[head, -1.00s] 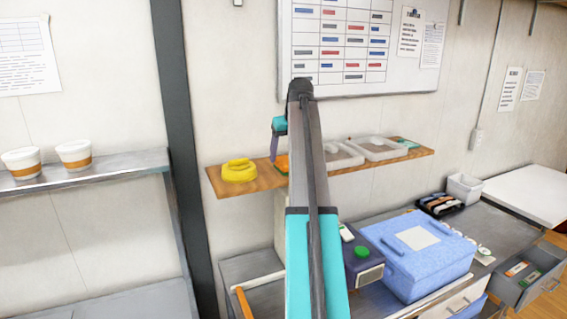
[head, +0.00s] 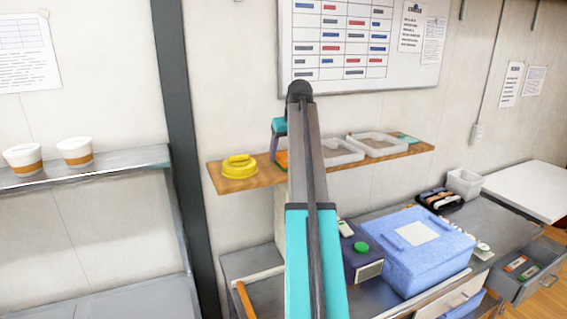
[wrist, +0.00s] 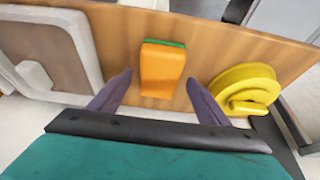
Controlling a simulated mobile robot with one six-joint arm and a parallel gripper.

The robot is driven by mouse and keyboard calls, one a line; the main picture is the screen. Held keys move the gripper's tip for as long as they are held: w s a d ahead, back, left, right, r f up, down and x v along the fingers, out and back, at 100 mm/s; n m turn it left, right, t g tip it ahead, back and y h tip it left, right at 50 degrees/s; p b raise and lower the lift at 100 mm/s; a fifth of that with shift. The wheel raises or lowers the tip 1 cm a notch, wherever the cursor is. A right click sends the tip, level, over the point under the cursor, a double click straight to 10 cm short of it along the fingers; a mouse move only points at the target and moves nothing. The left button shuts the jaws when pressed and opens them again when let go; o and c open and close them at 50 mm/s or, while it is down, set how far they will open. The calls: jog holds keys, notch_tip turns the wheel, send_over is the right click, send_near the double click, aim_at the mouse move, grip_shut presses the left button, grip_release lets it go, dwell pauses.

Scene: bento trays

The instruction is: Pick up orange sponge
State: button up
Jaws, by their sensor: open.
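The orange sponge (wrist: 161,72) lies on the wooden shelf, with a green layer along its far edge in the wrist view. In the head view only a sliver of the sponge (head: 282,159) shows, the rest hidden behind my arm and gripper. My gripper (wrist: 160,90) is open, its two purple fingers apart. In the wrist view the sponge lies between the lines of the two fingers, with a gap on each side. The fingertips reach about the sponge's near part. I cannot tell their height above the shelf. The gripper also shows in the head view (head: 274,158).
A pale tray (wrist: 88,52) is to the left. The wooden shelf (head: 232,184) is narrow and backed by a wall. A blue box (head: 425,262) stands on the counter below.

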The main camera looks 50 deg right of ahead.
jog(key=shift+f, duration=0.25)
dwell(0.4)
jog(key=shift+c, duration=0.2)
jog(key=c, duration=1.1)
